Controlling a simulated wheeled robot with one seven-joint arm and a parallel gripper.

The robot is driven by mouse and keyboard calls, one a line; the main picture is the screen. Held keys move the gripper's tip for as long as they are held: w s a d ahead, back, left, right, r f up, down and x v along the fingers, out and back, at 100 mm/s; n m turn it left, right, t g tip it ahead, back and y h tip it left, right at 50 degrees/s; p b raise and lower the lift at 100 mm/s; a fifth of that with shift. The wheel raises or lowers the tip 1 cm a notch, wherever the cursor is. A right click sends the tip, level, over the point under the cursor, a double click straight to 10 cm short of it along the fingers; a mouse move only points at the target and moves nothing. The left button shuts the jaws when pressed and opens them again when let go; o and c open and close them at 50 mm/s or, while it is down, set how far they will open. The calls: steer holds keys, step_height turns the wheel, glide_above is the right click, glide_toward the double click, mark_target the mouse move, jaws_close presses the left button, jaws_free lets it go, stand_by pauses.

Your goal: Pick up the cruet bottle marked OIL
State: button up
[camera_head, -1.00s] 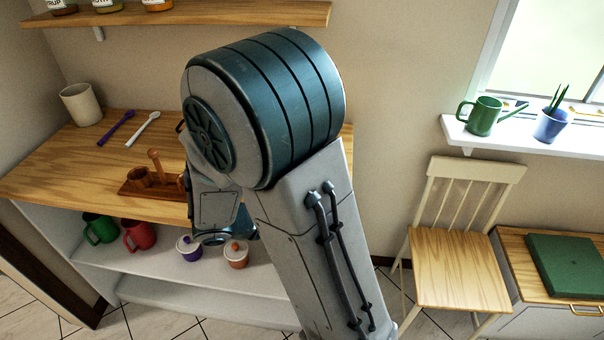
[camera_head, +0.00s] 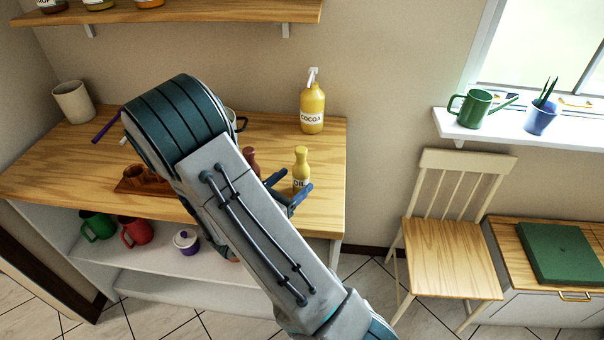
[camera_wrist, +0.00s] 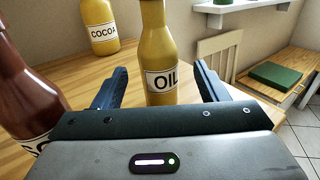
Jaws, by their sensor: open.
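The yellow cruet bottle marked OIL (camera_head: 301,168) stands upright on the wooden counter near its right front edge. In the wrist view the OIL bottle (camera_wrist: 158,50) stands between the spread fingers, its label facing me. My gripper (camera_wrist: 160,88) is open, with one finger on each side of the bottle, and no contact shows. In the head view my gripper (camera_head: 291,193) is at the bottle's front, partly hidden by my own arm. A dark red-brown bottle (camera_wrist: 25,85) stands close to the left of my gripper.
A yellow pump bottle marked COCOA (camera_head: 312,108) stands at the back of the counter (camera_head: 330,150). A wooden rack (camera_head: 135,182) and a cream cup (camera_head: 73,102) are to the left. A chair (camera_head: 450,255) stands beyond the counter's right end.

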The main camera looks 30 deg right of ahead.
mark_target(306, 169)
steer(key=shift+r+p+x, duration=0.1)
steer(key=shift+p+x, duration=0.35)
steer(key=shift+x, duration=1.05)
steer(key=shift+r+p+x, duration=0.15)
steer(key=shift+p+x, duration=0.25)
steer(key=shift+x, duration=1.05)
steer(key=c, duration=1.2)
